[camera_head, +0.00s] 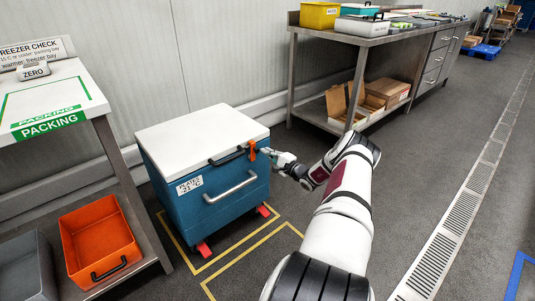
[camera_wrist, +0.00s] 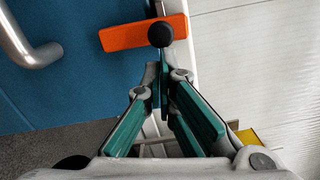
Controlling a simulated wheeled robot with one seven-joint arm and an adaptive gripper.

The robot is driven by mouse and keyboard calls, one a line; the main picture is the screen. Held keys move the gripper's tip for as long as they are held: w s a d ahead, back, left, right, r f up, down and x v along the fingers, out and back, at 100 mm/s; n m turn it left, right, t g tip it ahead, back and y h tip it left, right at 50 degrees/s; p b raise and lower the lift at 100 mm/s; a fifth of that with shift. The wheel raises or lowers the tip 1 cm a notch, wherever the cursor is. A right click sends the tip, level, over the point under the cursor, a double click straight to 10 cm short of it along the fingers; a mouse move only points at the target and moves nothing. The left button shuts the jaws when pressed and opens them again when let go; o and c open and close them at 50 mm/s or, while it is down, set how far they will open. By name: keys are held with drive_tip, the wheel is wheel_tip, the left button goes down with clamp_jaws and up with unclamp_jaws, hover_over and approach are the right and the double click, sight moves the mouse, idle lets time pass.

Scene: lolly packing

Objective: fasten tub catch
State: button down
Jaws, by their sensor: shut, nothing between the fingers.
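The blue tub (camera_head: 215,199) stands on the floor with its white lid (camera_head: 203,133) down. An orange catch (camera_head: 252,151) sits at the front right corner, at the lid's edge. In the wrist view the orange catch (camera_wrist: 125,36) reaches from the blue wall to the pale lid edge, with a round black knob (camera_wrist: 160,34) on it. My gripper (camera_head: 267,151) is beside the catch. In the wrist view its green-padded fingers (camera_wrist: 160,72) are shut and empty, tips close to the knob. I cannot tell whether they touch it.
A steel handle (camera_head: 230,188) and a black lid handle (camera_head: 228,157) are on the tub's front. The packing table (camera_head: 90,90) with an orange bin (camera_head: 98,240) below stands left. A steel bench (camera_head: 360,38) stands behind right.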

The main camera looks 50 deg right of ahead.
drive_tip(key=shift+d, duration=0.1)
idle(0.5)
drive_tip(key=s+d+f, duration=0.1)
drive_tip(key=s, duration=1)
drive_tip(key=shift+s+d, duration=0.25)
idle(0.3)
